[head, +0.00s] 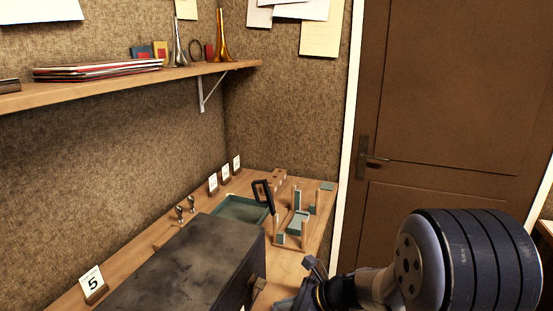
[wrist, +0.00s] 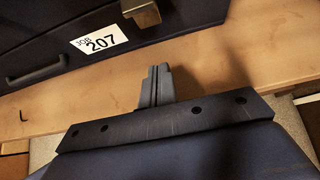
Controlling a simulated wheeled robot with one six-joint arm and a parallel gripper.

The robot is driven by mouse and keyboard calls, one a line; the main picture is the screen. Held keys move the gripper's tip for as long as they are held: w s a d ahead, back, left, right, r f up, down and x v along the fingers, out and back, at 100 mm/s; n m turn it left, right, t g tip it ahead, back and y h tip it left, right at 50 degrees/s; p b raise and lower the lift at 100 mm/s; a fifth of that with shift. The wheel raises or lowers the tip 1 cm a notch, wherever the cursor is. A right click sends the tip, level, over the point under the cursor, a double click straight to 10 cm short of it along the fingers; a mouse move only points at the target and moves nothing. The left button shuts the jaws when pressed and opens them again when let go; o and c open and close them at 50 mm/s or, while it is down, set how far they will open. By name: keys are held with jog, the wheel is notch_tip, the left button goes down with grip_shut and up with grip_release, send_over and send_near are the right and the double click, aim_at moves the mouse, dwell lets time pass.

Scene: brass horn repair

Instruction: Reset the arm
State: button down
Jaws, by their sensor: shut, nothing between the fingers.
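My gripper (wrist: 157,86) shows in the wrist view with its two dark fingers together and nothing between them. In the head view my arm (head: 375,285) comes in at the lower right, beside the bench. The fingertips are hard to make out there.
The dark case (head: 185,270) fills the bench front. Behind it are a green tray (head: 240,209), a stand with green pads (head: 297,222) and number cards. A shelf (head: 130,78) with horns hangs above. A brown door (head: 450,100) stands right.

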jog(key=s+d+r+h+p, duration=0.1)
jog(key=d+r+p, duration=0.25)
jog(key=r, duration=0.35)
jog(key=s+d+r+h+p, duration=0.1)
jog(key=d+r+p, duration=0.1)
jog(key=r+p, duration=0.45)
jog(key=shift+y, duration=0.4)
jog(key=b+x, duration=0.1)
jog(key=x, duration=0.2)
jog(key=d+f+b+x, duration=0.1)
jog(key=b+x, duration=0.1)
jog(key=x, duration=0.2)
jog(key=s+b+x, duration=0.1)
jog(key=x, duration=0.2)
jog(key=shift+w+d+f+b, duration=0.1)
jog(key=shift+f+b, duration=0.3)
jog(key=shift+f, duration=0.1)
jog(key=shift+y, duration=0.6)
notch_tip(320, 180, down, 6)
jog(key=b, duration=0.6)
jog(key=shift+d+r+b, duration=0.1)
jog(key=shift+d+b, duration=0.1)
jog(key=shift+b, duration=0.2)
jog(key=y+b, duration=0.1)
jog(key=b, duration=0.1)
jog(key=shift+f+t+b, duration=0.3)
jog(key=v, duration=0.9)
jog(key=shift+r, duration=0.25)
